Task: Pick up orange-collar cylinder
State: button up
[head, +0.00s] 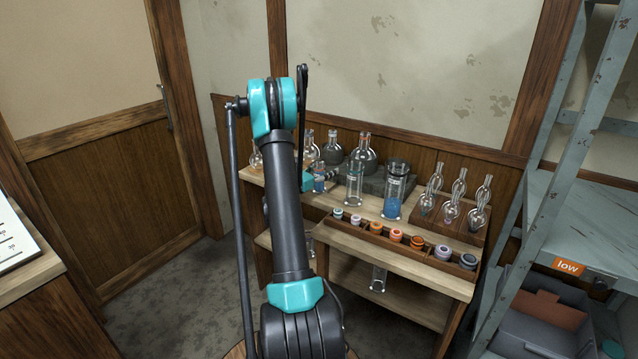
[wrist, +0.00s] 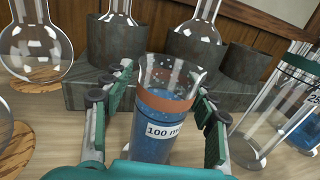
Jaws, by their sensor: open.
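The orange-collar cylinder (wrist: 165,103) stands upright on the wooden bench top in the wrist view. It is clear glass with blue liquid, an orange band and a partly hidden "100 m" label. My gripper (wrist: 157,112) is open, with one finger on each side of the cylinder. I cannot tell whether the pads touch it. Its lower part is hidden behind my gripper. In the head view, the cylinder (head: 319,184) shows small beside my gripper (head: 317,179), partly hidden by my arm.
A green-collar cylinder (wrist: 278,98) stands close on the right. A round flask (wrist: 36,48) on a cork ring is on the left. Grey blocks with flasks (wrist: 198,46) stand close behind. In the head view, a rack of coloured collars (head: 406,242) runs along the bench front.

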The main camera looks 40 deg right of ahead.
grip_shut()
jog(key=shift+r, duration=0.1)
dwell(0.7)
